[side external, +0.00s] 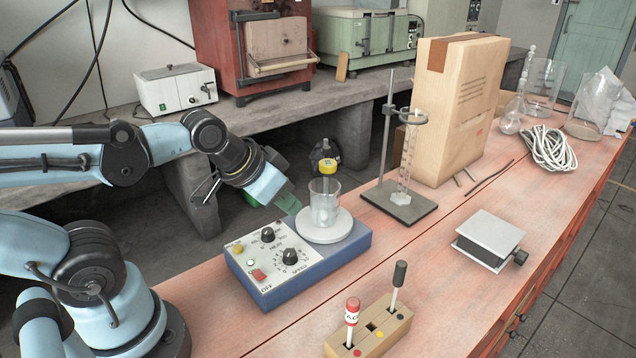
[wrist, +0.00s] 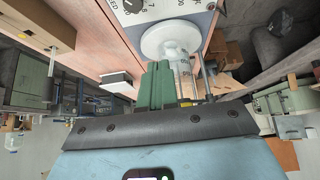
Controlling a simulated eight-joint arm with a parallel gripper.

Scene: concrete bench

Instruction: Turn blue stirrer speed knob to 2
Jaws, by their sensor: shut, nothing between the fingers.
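The blue stirrer (side external: 325,266) stands on the bench with its pale control panel facing front left. Its black speed knob (side external: 290,257) sits at the panel's right, above the word SPEED; I cannot read which number its pointer marks. A black knob partly shows at the top edge of the wrist view (wrist: 132,4). A second black knob (side external: 268,235), a red switch (side external: 259,275) and small lamps share the panel. My gripper (side external: 294,206) is shut and empty, its green fingers (wrist: 157,68) together. It is behind the panel, beside the glass beaker (side external: 325,202), apart from the speed knob.
The beaker stands on the stirrer's white round plate (side external: 336,234). A wooden block (side external: 382,333) with upright tools is in front. A ring stand (side external: 401,205) with a glass cylinder and a cardboard box (side external: 455,115) stand behind right. A metal jack (side external: 490,238) is at right.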

